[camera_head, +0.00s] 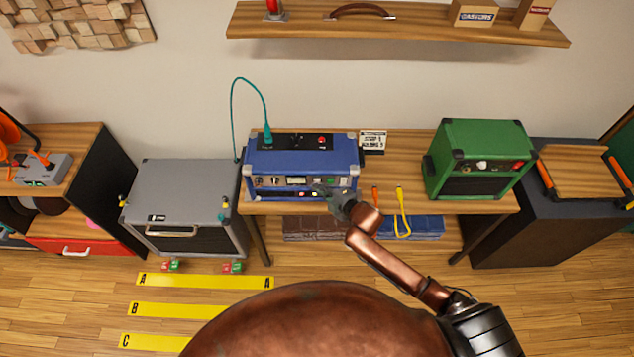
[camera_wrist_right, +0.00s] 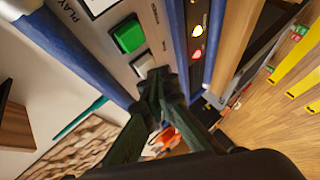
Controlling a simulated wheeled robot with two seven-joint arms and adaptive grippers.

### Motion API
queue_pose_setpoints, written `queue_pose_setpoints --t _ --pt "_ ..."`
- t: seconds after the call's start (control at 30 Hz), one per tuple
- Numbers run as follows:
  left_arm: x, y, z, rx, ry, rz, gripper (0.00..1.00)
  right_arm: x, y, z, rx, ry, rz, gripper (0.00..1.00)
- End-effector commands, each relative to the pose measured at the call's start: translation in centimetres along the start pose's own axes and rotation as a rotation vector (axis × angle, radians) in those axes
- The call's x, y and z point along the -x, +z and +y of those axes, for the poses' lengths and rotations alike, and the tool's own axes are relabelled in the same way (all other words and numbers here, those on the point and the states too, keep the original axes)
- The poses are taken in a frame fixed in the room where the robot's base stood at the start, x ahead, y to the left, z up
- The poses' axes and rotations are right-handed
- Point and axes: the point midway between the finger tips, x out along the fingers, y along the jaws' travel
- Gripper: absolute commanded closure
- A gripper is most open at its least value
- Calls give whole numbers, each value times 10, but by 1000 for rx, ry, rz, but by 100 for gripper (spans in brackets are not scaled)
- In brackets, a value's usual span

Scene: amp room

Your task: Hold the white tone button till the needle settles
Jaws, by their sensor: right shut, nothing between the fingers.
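The blue amp (camera_head: 300,155) stands on the wooden bench, its front panel facing me. A small pale meter window (camera_head: 297,181) shows on the panel; its needle is too small to read. In the right wrist view a white square button (camera_wrist_right: 143,64) sits beside a green square button (camera_wrist_right: 128,36). My right gripper (camera_head: 326,191) is at the amp's front panel. In the wrist view its shut, empty fingertips (camera_wrist_right: 158,76) are at the white button and cover part of it. I cannot tell whether the button is pressed in. My left gripper is not in view.
Lit yellow (camera_wrist_right: 198,30) and red (camera_wrist_right: 197,55) lamps show on the amp panel. A teal cable (camera_head: 250,82) plugs into its top. A green amp (camera_head: 480,150) stands to the right, a grey case (camera_head: 182,190) to the left. Orange and yellow cables (camera_head: 401,205) hang at the bench edge.

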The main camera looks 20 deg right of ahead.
Motion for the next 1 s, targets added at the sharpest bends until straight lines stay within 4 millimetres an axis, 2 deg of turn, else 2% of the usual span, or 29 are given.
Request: queue_pose_setpoints --t 1.0 --pt "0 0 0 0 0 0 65 -6 5 4 0 0 0 100"
